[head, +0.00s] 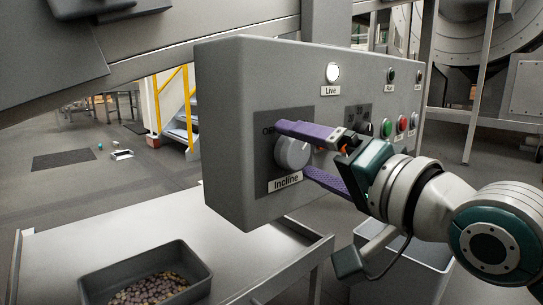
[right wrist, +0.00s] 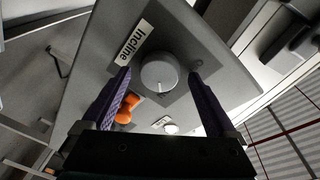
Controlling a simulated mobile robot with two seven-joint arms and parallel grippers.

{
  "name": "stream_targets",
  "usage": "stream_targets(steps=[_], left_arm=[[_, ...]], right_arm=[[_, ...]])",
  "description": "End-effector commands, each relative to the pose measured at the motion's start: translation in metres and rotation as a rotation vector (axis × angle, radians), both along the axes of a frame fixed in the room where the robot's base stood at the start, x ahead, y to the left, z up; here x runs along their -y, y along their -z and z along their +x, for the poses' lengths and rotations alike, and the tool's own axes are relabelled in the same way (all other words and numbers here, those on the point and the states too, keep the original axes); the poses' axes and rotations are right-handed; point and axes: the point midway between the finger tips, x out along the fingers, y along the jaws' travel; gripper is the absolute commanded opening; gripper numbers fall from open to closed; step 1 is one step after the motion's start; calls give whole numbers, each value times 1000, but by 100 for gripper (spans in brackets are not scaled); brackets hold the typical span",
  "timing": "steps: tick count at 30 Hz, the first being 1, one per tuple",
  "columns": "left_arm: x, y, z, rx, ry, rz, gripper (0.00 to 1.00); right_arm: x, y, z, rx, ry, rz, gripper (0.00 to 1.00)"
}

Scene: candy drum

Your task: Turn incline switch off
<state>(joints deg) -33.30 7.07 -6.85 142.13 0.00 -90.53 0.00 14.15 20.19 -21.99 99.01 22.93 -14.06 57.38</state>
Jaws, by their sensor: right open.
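The incline switch is a round grey knob (head: 292,152) on a dark plate, above a white "Incline" label (head: 285,183), on the left of a grey control box. My right gripper (head: 292,150) is open, with one purple finger above the knob and one below it. In the right wrist view the knob (right wrist: 160,73) sits between the two fingertips (right wrist: 160,80), with a gap on each side. The letter "O" shows at the upper left of the dial in the head view; the rest of that mark is hidden by the finger. My left gripper is not in view.
The control box (head: 236,110) also carries a white "Live" light (head: 333,73), a red button (head: 401,123) and green buttons. An orange part (right wrist: 126,108) shows beside a finger in the wrist view. Below, a grey tray (head: 100,285) of candies stands on a metal table (head: 60,250).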

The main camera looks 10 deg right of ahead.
Motion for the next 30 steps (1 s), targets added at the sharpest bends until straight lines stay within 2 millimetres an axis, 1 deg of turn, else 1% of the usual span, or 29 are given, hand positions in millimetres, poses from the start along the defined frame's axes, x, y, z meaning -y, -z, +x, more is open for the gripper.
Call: stream_targets(steps=[1, 2, 23, 24, 30], left_arm=[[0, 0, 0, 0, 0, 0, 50], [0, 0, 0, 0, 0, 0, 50], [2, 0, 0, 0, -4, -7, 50], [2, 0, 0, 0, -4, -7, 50], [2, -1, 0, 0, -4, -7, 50]], right_arm=[[0, 0, 0, 0, 0, 0, 91], [0, 0, 0, 0, 0, 0, 88], [0, 0, 0, 0, 0, 0, 9], [0, 0, 0, 0, 0, 0, 7], [0, 0, 0, 8, 0, -13, 7]])
